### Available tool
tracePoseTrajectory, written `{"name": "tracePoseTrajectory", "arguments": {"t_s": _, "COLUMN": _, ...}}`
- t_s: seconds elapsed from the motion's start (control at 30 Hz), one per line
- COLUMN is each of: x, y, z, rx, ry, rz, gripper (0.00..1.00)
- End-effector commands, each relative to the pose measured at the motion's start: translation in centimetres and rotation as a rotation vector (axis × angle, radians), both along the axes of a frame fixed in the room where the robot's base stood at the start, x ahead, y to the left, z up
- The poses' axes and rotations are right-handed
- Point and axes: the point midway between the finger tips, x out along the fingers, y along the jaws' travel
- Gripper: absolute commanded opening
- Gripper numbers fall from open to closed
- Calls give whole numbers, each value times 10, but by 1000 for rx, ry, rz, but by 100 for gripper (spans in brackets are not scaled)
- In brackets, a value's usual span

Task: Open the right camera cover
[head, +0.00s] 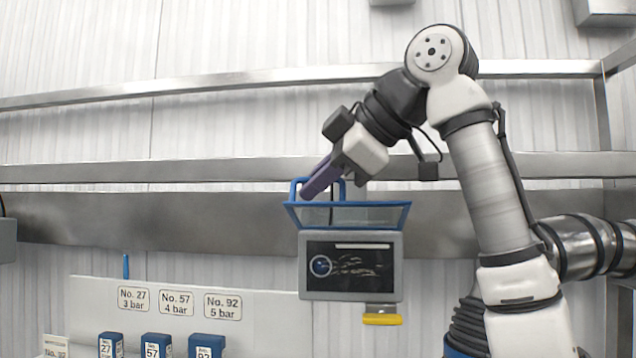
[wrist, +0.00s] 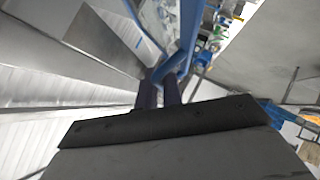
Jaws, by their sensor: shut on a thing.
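The camera cover (head: 370,215) is a clear panel in a blue frame, with a blue loop handle (head: 293,187) at its upper left. In the head view it is raised and tilted above a grey box whose dark screen (head: 365,266) is uncovered. My gripper (head: 307,193) comes down from the upper right and is shut on the handle. In the wrist view the dark fingers of my gripper (wrist: 160,92) close around the blue handle (wrist: 174,72). The exact contact between fingers and handle is partly hidden.
A yellow handle (head: 382,319) sticks out below the box. A pale board (head: 255,310) at lower left bears pressure labels, with several blue numbered blocks (head: 157,346) in front. Steel rails (head: 230,168) run along the wall behind.

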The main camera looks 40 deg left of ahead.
Motion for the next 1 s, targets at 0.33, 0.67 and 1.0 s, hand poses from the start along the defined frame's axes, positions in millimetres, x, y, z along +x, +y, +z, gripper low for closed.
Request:
{"name": "tracePoseTrajectory", "arguments": {"t_s": 0.33, "x": 0, "y": 0, "z": 0, "rx": -1, "ry": 0, "rz": 0, "gripper": 12}}
{"name": "tracePoseTrajectory", "arguments": {"t_s": 0.67, "x": 0, "y": 0, "z": 0, "rx": -1, "ry": -1, "rz": 1, "gripper": 30}}
{"name": "tracePoseTrajectory", "arguments": {"t_s": 1.0, "x": 2, "y": -32, "z": 21, "rx": -1, "ry": 1, "rz": -2, "gripper": 30}}
